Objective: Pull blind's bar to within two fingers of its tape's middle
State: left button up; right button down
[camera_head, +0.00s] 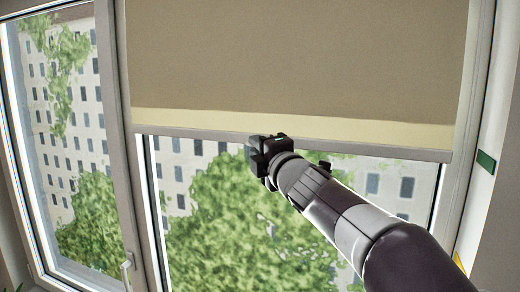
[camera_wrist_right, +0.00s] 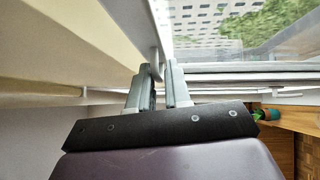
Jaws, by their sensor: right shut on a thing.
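The blind (camera_head: 300,60) is a brown sheet with a pale cream band along its bottom, hanging over the upper part of the right window pane. Its grey bar (camera_head: 390,151) runs along the lower edge, dipping slightly to the right in the head view. My right gripper (camera_head: 257,149) is shut on the bar left of its middle; the fingers hide that part. In the wrist view, the bar (camera_wrist_right: 157,62) shows between the two fingers. A green tape piece (camera_head: 486,162) is on the pale strip right of the window, near the height of the bar's right end. My left gripper is not in view.
A window handle (camera_head: 127,267) sits low on the post between the panes. A small yellow mark (camera_head: 459,262) lies low on the right. The wrist view shows a wooden surface with a potted plant (camera_wrist_right: 267,115). The glass below the bar is uncovered.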

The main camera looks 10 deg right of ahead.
jog(key=shift+r, duration=0.1)
jog(key=c, duration=1.2)
grip_release()
jog(key=shift+c, duration=0.2)
jog(key=b+v, duration=0.2)
jog(key=v, duration=1.1)
jog(key=shift+a, duration=0.2)
jog(key=shift+s, duration=0.1)
